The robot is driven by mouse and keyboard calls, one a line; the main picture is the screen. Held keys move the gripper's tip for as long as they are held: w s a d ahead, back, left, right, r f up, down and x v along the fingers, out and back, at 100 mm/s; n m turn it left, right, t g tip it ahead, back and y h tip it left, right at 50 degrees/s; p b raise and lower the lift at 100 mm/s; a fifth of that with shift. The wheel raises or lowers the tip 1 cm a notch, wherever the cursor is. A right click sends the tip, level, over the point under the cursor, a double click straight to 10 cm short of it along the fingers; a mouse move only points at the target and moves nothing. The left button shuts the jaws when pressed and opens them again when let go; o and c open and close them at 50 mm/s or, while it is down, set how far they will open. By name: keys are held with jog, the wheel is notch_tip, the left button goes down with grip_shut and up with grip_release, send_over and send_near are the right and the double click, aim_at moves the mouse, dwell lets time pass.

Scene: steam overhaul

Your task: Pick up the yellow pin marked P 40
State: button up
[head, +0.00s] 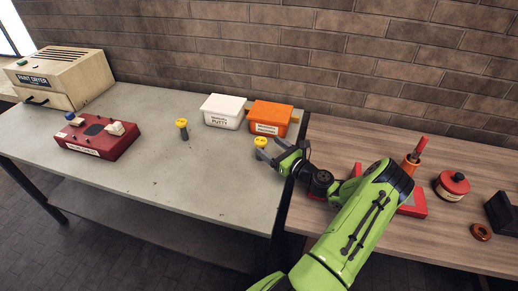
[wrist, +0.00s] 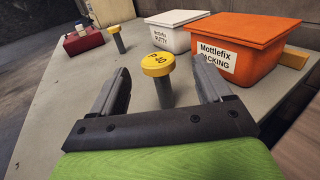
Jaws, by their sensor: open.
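A pin with a round yellow head (wrist: 157,64) and a grey shank stands upright on the grey bench, straight ahead of my gripper (wrist: 161,72) in the wrist view. Its head carries dark marking that starts with P; the number is hard to read but may be 40. In the head view this pin's yellow head (head: 261,142) shows just beyond my gripper (head: 272,153), which partly hides its shank. My gripper is open, with a finger to either side of the pin's line and nothing held. A second yellow-headed pin (head: 182,128) stands further left; its marking is unreadable.
A red box (head: 98,139) and a paint dryer (head: 60,77) are at left. The front of the grey bench (head: 180,185) is clear.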

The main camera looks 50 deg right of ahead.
aim_at(258, 138)
jog(key=w+b, duration=0.1)
jog(key=w, duration=0.6)
jog(key=shift+w, duration=0.1)
jog(key=shift+r, duration=0.1)
jog(key=c, duration=1.4)
